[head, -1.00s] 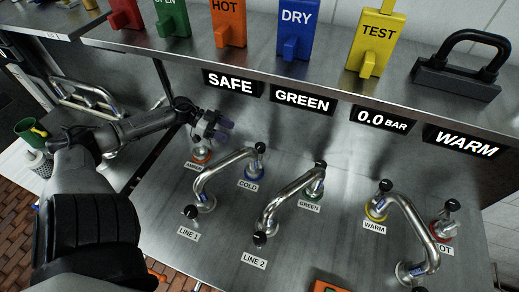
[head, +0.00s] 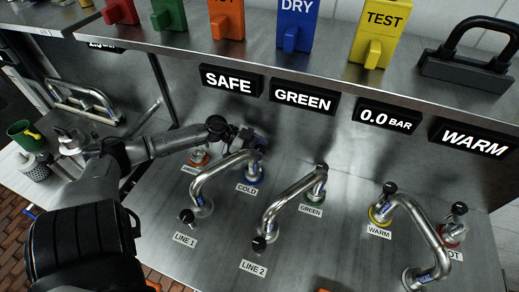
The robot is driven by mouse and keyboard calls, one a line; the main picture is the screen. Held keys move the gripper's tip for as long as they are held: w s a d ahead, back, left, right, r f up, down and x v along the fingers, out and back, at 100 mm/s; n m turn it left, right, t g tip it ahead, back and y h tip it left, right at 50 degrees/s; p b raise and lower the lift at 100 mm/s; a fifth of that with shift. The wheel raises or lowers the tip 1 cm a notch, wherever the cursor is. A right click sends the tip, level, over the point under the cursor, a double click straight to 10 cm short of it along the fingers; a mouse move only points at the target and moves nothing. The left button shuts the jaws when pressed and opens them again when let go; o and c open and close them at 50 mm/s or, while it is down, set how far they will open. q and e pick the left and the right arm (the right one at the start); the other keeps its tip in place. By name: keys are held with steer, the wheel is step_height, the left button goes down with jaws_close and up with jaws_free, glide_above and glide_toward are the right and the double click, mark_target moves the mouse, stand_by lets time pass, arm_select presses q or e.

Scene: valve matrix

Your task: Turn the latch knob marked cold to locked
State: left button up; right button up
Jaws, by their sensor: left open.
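The latch knob marked cold has a blue base ring (head: 253,174) and stands at the far end of the left bent pipe, above the COLD label (head: 247,189). Its top is hidden by my left gripper (head: 258,146). My left gripper is open, its fingers at the top of the cold knob. I cannot tell whether they touch it or sit around it. My right gripper is not in view.
Close by stand the amber knob with a red ring (head: 199,158), the green knob (head: 319,182) and the warm knob (head: 383,201). Bent pipes (head: 290,198) rise between knobs. A shelf (head: 200,53) with tags and a black padlock (head: 470,63) overhangs the panel.

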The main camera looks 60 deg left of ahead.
arm_select(q)
steer(key=shift+w+d, duration=0.1)
steer(key=shift+c, duration=0.4)
steer(key=c, duration=0.6)
steer(key=shift+o, duration=0.2)
steer(key=shift+w+m+g+h, duration=0.1)
steer(key=shift+m+g+h, duration=0.5)
steer(key=shift+m+g, duration=0.3)
steer(key=shift+m+g+h+b, duration=0.45)
steer(key=shift+m+g+h, duration=0.05)
steer(key=shift+m, duration=0.1)
steer(key=o, duration=0.6)
steer(key=shift+o, duration=0.2)
